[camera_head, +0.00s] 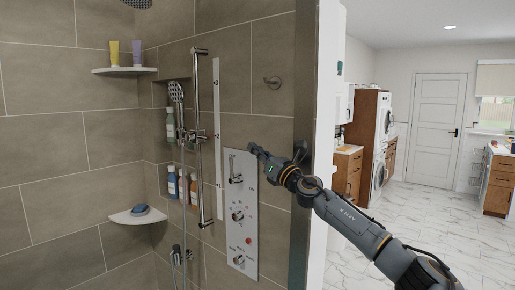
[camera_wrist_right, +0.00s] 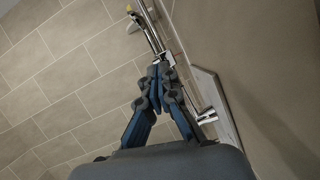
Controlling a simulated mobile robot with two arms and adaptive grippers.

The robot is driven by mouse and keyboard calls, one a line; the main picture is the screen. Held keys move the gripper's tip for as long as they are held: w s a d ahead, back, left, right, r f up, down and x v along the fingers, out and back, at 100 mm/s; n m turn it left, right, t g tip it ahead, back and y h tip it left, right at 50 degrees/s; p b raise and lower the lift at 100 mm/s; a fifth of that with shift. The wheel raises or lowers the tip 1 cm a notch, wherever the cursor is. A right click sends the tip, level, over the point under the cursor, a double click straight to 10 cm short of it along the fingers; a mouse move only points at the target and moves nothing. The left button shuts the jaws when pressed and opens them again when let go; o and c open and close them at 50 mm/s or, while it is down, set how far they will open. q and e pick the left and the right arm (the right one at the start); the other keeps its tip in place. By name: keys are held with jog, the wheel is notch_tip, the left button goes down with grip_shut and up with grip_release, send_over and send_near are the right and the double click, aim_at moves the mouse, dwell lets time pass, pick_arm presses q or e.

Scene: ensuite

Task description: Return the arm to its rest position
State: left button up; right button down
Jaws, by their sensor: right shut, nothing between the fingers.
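My right arm comes in from the lower right in the head view. Its gripper (camera_head: 258,151) is in front of the upper right part of the shower control panel (camera_head: 240,209). In the right wrist view the gripper (camera_wrist_right: 158,68) is shut and empty, with its fingertips together. The panel's edge (camera_wrist_right: 216,98) and a chrome knob (camera_wrist_right: 207,116) lie just right of the fingers there. Whether the fingers touch the panel cannot be told. My left gripper is not in view.
A vertical shower rail (camera_head: 200,130) with a hand shower (camera_head: 177,92) stands left of the panel. A wall edge (camera_head: 304,120) is close beside my right arm. Corner shelves (camera_head: 125,70) hold bottles and a soap dish. A room with open marble floor (camera_head: 420,220) lies at right.

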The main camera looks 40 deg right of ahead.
jog(key=shift+s+a+r, duration=0.2)
jog(key=shift+s+r, duration=0.4)
jog(key=shift+s, duration=0.05)
jog(key=shift+s+r, duration=0.1)
